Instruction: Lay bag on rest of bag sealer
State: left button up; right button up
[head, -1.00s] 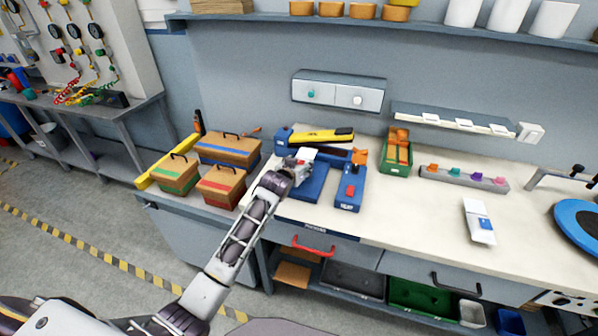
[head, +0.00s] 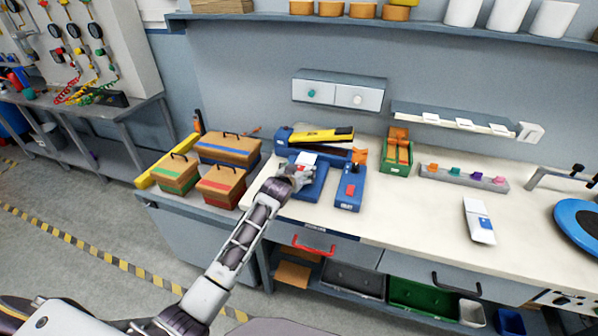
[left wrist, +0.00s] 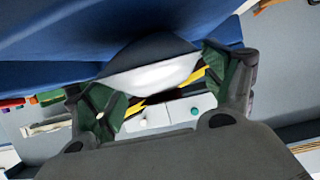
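The bag sealer (head: 284,137) is a blue unit at the back left of the bench, with a yellow and black arm (head: 322,135) across its top. Its blue rest (head: 310,188) extends toward the front. The small white bag with a red mark (head: 306,158) appears to lie on the rest below the yellow arm. My left gripper (head: 299,172) is at the near side of the bag. In the left wrist view, its green-padded fingers (left wrist: 160,82) are spread apart, with a white and dark rounded shape (left wrist: 152,72), likely the bag, between or just beyond their tips. My right gripper is out of view.
A blue box with a red button (head: 350,190) stands right of the rest. Lidded brown boxes (head: 221,186) are to the left. A green bin (head: 397,158) and a strip of coloured pieces (head: 464,178) are to the right. The bench front there is mostly clear.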

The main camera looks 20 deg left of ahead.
pick_arm(q)
jog(key=shift+r, duration=0.15)
jog(key=v, duration=1.2)
dwell(0.7)
